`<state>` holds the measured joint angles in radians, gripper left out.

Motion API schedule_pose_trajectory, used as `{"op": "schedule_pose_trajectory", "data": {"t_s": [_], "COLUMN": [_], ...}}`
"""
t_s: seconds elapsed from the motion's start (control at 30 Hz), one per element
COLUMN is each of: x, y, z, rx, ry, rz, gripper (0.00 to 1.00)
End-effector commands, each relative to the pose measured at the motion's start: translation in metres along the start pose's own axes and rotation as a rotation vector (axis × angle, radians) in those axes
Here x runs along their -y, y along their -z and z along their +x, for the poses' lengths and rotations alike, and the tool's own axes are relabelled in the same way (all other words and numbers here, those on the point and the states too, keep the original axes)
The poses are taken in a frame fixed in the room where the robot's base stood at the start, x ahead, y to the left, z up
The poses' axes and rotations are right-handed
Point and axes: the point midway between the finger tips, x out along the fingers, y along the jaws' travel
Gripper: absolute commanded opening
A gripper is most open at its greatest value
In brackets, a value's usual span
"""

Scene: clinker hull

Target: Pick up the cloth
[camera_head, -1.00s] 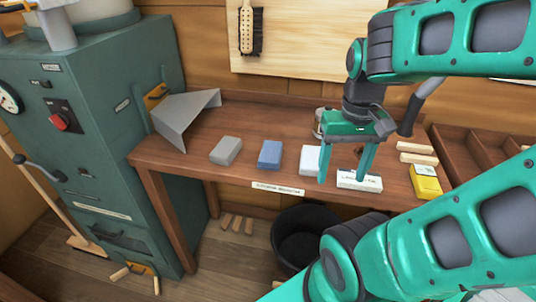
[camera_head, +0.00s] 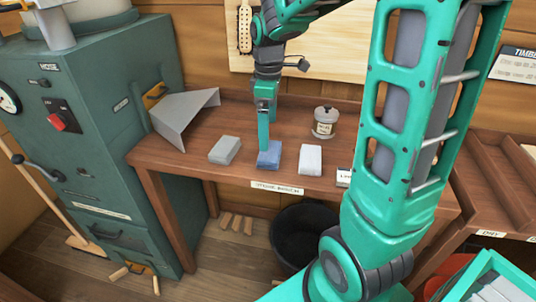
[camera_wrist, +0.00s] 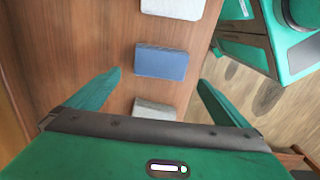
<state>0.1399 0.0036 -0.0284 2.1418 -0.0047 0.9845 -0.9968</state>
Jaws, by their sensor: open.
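No thing in view is plainly a cloth. Three flat rectangular pieces lie in a row on the bench: a grey one (camera_head: 225,150), a blue one (camera_head: 269,159) and a white one (camera_head: 310,160). I cannot tell whether any of them is folded cloth. My gripper (camera_head: 264,148) points down over the blue piece, fingers seen edge-on in the head view. In the wrist view my gripper (camera_wrist: 160,77) is open and empty, with the blue piece (camera_wrist: 162,63) ahead between the fingertips. Contact cannot be judged.
The wooden bench (camera_head: 180,160) has a labelled jar (camera_head: 325,123) at its back. A metal chute (camera_head: 185,118) and green machine (camera_head: 110,140) stand left. A black bucket (camera_head: 300,232) is below. My arm hides much of the bench's right side.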

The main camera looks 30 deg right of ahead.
Motion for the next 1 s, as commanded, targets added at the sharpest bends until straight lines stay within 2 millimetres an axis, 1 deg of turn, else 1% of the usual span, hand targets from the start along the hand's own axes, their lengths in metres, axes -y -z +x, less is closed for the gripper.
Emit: {"op": "schedule_pose_trajectory", "data": {"t_s": [0.03, 0.1, 0.33, 0.5, 0.63, 0.77, 0.97, 1.0], "x": [0.000, 0.000, -0.001, -0.002, -0.002, -0.002, -0.002, -0.002], "y": [-0.001, -0.002, -0.003, -0.006, -0.006, -0.006, -0.006, -0.006], "z": [0.008, 0.015, 0.029, 0.054, 0.068, 0.074, 0.074, 0.074], "rx": [0.001, 0.001, 0.001, 0.002, 0.001, 0.000, 0.000, 0.000], "ry": [0.002, 0.002, 0.001, 0.003, 0.001, 0.000, -0.001, -0.001], "rz": [0.001, 0.003, 0.005, 0.006, 0.006, 0.006, 0.006, 0.006], "gripper": [1.00, 1.00, 1.00, 1.00, 1.00, 1.00, 1.00, 0.90]}}
